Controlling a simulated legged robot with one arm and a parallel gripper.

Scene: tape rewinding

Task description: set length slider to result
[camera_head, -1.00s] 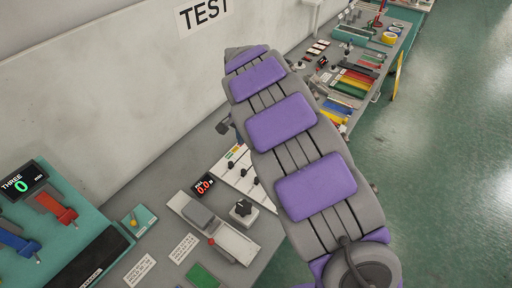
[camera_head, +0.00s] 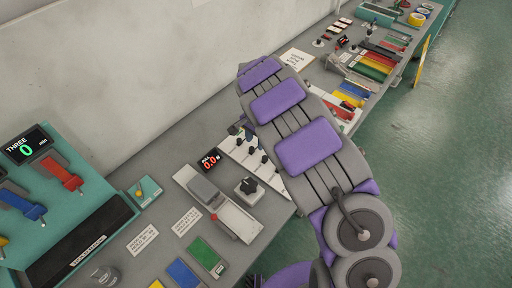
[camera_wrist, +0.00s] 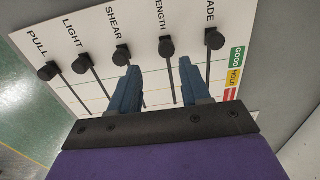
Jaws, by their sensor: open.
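The slider panel (camera_wrist: 85,75) is a white board with several black knobs on slots, labelled PULL, LIGHT, SHEAR, LENGTH (first letter hidden) and one ending in ADE. The length slider knob (camera_wrist: 167,47) is at the label end of its slot. The shear knob (camera_wrist: 122,52) is left of it. GOOD, HOLD and a red band mark rows at the right edge. My gripper (camera_wrist: 160,72) is open over the panel, with its blue fingers either side of the length slot and the knob just beyond the tips. In the head view the panel (camera_head: 236,146) is partly behind my arm.
A red display (camera_head: 210,160) reads 0.0 beside the panel. A black knob box (camera_head: 249,188) and a grey device (camera_head: 205,190) stand close in front. A teal machine (camera_head: 60,190) is at left. The wall runs behind the bench.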

